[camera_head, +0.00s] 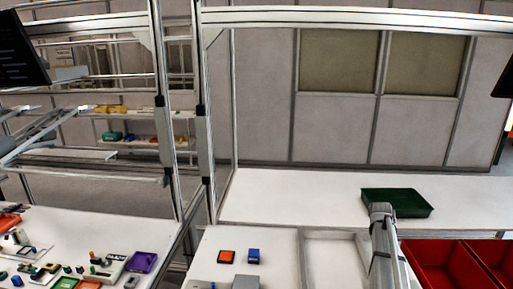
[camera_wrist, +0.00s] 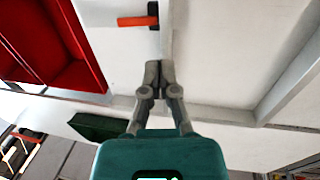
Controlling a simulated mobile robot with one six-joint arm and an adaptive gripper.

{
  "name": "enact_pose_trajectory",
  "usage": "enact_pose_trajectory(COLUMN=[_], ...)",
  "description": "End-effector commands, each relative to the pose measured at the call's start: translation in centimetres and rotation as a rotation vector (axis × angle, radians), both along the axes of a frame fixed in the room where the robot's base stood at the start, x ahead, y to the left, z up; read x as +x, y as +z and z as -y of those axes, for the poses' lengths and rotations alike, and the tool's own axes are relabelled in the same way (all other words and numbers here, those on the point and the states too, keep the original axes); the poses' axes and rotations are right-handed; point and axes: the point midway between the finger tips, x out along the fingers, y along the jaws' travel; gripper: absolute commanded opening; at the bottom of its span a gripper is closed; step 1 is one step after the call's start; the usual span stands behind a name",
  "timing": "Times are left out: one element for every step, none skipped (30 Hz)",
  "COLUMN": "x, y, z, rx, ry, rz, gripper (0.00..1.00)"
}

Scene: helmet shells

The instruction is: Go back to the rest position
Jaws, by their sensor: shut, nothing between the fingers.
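My gripper (camera_wrist: 158,68) shows in the wrist view with its two grey fingers together. It is shut and empty, with pale work surface behind the fingertips. A grey part of my arm rises at the lower right of the head view, in front of the white table. My fingers cannot be made out clearly in the head view.
A dark green tray (camera_head: 419,212) stands on the white table (camera_head: 290,197), and red bins (camera_head: 436,268) lie at right. An orange-and-black item (camera_wrist: 137,21) lies near my fingertips. Metal posts (camera_head: 201,140) stand left of centre.

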Motion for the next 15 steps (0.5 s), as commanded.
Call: enact_pose_trajectory(x=[-1.2,-1.6,-2.3,-2.8,-3.4,-4.2,-4.9,-5.6,-6.5,-7.2,-8.0,-9.0,-9.9,-10.7,-11.8], y=[0.0,0.0,-0.1,-0.1,-0.1,-0.1,-0.1,-0.2,-0.2,-0.2,-0.2,-0.2,-0.2,-0.2,-0.3], z=[-2.3,-3.5,-5.1,-6.5,-7.9,-9.7,-11.1,-12.5,-14.2,-15.5,-16.7,-18.4,-19.5,-20.8,-22.2], rx=[0.009,0.014,0.02,0.027,0.034,0.043,0.05,0.057,0.067,0.074,0.081,0.09,0.097,0.106,0.115], ry=[0.009,0.014,0.018,0.023,0.027,0.033,0.037,0.042,0.046,0.052,0.055,0.061,0.065,0.068,0.075], rz=[0.002,0.004,0.006,0.008,0.01,0.012,0.013,0.014,0.015,0.016,0.016,0.016,0.016,0.016,0.016], gripper=[0.0,0.0,0.0,0.0,0.0,0.0,0.0,0.0,0.0,0.0,0.0,0.0,0.0,0.0,0.0])
